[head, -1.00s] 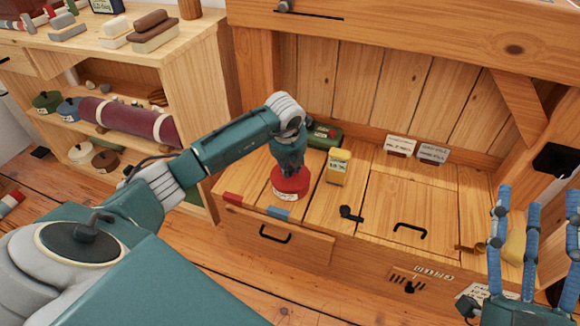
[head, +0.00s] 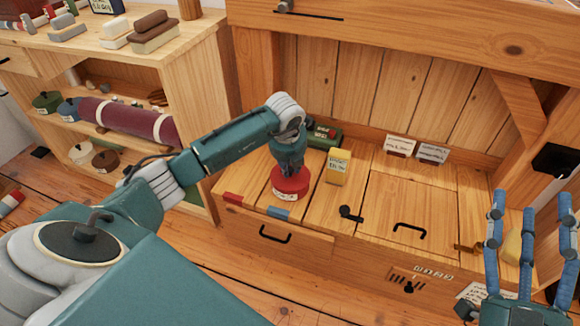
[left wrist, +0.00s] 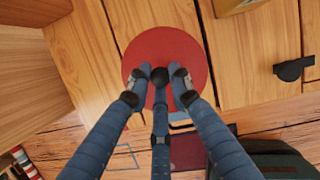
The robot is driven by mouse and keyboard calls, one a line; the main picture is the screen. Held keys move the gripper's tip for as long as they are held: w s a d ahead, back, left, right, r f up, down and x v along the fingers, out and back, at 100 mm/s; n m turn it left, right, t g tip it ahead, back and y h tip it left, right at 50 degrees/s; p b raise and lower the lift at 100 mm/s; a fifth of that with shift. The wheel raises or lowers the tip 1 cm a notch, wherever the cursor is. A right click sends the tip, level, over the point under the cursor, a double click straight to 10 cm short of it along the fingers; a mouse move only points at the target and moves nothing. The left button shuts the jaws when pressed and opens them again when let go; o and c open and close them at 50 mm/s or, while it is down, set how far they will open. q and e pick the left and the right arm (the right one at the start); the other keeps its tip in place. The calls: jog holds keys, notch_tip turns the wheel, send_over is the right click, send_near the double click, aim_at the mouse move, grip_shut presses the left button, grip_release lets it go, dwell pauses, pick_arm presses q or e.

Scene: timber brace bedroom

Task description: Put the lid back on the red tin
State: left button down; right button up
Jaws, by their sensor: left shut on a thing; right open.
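The red tin (head: 287,195) with a pale label stands upright near the left front of the wooden bench top. My left gripper (head: 290,169) points down directly over it. In the left wrist view its fingers (left wrist: 160,80) are shut around the dark knob of a round red lid (left wrist: 165,45). The lid is at the tin's top, and I cannot tell whether it is fully seated; the tin's rim is hidden under it. My right gripper (head: 528,200) is open and empty at the lower right, its fingers pointing up.
A yellow box (head: 338,168) stands just right of the tin, and a green tin (head: 324,135) stands behind. A black latch (head: 350,213) is to the right.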

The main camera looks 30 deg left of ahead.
jog(key=shift+w+f+g, duration=0.15)
jog(key=shift+f+g, duration=0.15)
jog(key=shift+f, duration=0.15)
dwell(0.5)
jog(key=shift+f, duration=0.25)
pick_arm(q)
jog(key=shift+f, duration=0.15)
pick_arm(e)
jog(key=shift+w+r, duration=0.1)
jog(key=shift+r, duration=0.1)
dwell(0.7)
jog(key=shift+f, duration=0.15)
jog(key=shift+f+g, duration=0.3)
jog(key=shift+f, duration=0.35)
jog(key=shift+w, duration=0.1)
